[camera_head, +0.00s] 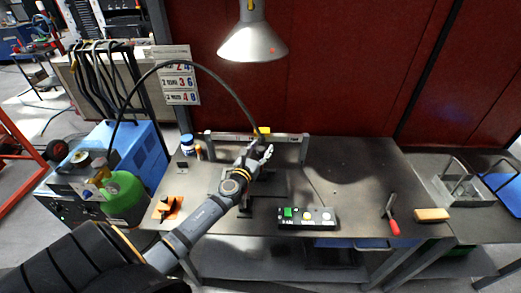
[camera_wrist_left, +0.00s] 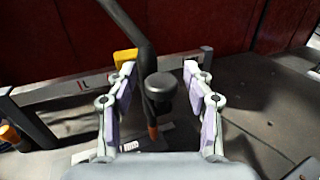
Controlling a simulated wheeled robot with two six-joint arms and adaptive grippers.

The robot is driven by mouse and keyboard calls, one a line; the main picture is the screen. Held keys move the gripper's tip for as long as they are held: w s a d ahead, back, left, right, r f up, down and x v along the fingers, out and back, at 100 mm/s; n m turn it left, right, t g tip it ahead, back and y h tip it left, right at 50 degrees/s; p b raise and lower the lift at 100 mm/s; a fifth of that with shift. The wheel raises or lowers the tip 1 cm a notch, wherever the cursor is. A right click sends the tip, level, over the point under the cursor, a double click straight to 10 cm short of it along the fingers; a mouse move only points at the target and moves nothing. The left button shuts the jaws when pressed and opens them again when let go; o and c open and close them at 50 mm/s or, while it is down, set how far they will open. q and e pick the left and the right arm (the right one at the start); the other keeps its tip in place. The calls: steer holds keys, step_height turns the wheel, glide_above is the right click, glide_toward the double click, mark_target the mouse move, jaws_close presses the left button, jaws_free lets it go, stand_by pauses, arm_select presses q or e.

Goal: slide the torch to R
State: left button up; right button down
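The torch is a dark body with a round black knob (camera_wrist_left: 161,87), a black hose and a copper-coloured tip (camera_wrist_left: 152,132). A yellow block (camera_wrist_left: 125,57) sits beside it on the grey rail (camera_wrist_left: 50,93); the block also shows in the head view (camera_head: 262,131). An L mark (camera_wrist_left: 82,84) is on the rail left of the torch; I cannot make out an R. My left gripper (camera_head: 262,152) is at the rail, largely covering the torch in the head view. In the wrist view its fingers (camera_wrist_left: 160,72) are open, one on each side of the knob, with gaps visible. My right gripper is not in view.
A control box with a green button (camera_head: 307,218) sits at the bench's front edge. A red-handled tool (camera_head: 391,218) and a wood-coloured block (camera_head: 432,215) lie right. A lamp (camera_head: 252,42) hangs above. The torch hose (camera_head: 205,69) arches from the left. The bench's middle right is clear.

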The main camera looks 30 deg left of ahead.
arm_select(q)
steer(key=shift+d, duration=0.2)
steer(key=s+d, duration=0.1)
steer(key=s, duration=1)
steer(key=shift+s+d, duration=0.35)
steer(key=shift+s, duration=0.05)
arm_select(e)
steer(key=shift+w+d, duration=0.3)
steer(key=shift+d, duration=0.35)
